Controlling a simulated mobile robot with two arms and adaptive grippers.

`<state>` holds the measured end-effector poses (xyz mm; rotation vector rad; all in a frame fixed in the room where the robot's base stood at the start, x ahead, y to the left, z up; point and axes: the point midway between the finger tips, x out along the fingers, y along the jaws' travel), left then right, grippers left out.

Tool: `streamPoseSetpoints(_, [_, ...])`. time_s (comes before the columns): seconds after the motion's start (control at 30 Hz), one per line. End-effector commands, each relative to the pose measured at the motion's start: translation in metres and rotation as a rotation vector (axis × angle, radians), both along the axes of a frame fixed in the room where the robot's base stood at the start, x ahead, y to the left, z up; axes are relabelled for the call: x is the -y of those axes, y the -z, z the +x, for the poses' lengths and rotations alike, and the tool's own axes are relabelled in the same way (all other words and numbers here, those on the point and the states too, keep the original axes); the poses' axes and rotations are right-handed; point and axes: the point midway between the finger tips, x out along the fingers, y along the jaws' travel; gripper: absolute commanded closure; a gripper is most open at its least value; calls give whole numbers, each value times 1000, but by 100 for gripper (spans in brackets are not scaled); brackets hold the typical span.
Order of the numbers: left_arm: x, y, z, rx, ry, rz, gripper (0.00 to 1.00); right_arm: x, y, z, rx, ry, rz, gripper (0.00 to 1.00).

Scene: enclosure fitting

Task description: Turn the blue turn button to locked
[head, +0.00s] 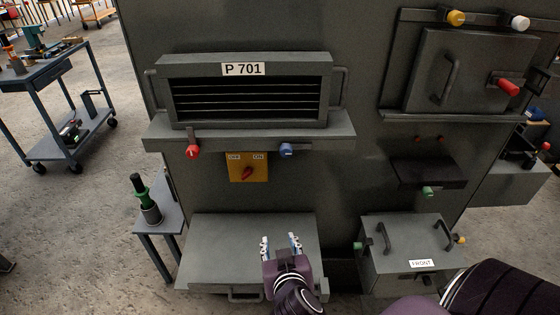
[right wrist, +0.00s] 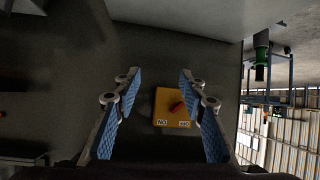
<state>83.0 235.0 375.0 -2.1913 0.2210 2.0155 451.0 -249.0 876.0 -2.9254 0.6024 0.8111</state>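The blue turn button (head: 287,150) sits under the front ledge of the vented P 701 unit, right of centre. Whether it is locked or unlocked I cannot tell at this size. My right gripper (head: 281,240) is open and empty, below the blue button in the head view and in front of the grey box's top. In the right wrist view the two blue-padded fingers (right wrist: 158,88) stand wide apart with nothing between them. The blue button does not show there. My left gripper is not in view.
A red knob (head: 193,152) is left on the same ledge (head: 240,135). A yellow switch plate (head: 240,173) with a red switch lies below the ledge and also shows in the right wrist view (right wrist: 165,97). A lower grey box (head: 220,235) juts out underneath.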

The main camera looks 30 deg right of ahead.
Motion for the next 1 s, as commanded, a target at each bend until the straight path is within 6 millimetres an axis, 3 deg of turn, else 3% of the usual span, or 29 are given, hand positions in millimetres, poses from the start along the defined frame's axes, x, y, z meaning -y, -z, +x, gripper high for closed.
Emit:
streamPoseSetpoints(0.03, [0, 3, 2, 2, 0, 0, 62, 5, -42, 9, 129, 51, 12, 62])
streamPoseSetpoints(0.1, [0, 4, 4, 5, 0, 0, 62, 13, -93, 14, 288, 112, 31, 62])
streamPoseSetpoints(0.2, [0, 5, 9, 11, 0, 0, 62, 22, -150, 11, 469, 172, 57, 62])
streamPoseSetpoints(0.3, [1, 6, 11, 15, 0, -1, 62, 28, -185, 6, 582, 207, 76, 62])
streamPoseSetpoints(0.5, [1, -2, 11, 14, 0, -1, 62, 36, -207, 11, 644, 221, 82, 62])
streamPoseSetpoints(0.8, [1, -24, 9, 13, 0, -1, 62, 61, -207, 51, 639, 220, 80, 62])
streamPoseSetpoints(1.0, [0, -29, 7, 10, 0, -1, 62, 70, -203, 67, 637, 221, 83, 62])
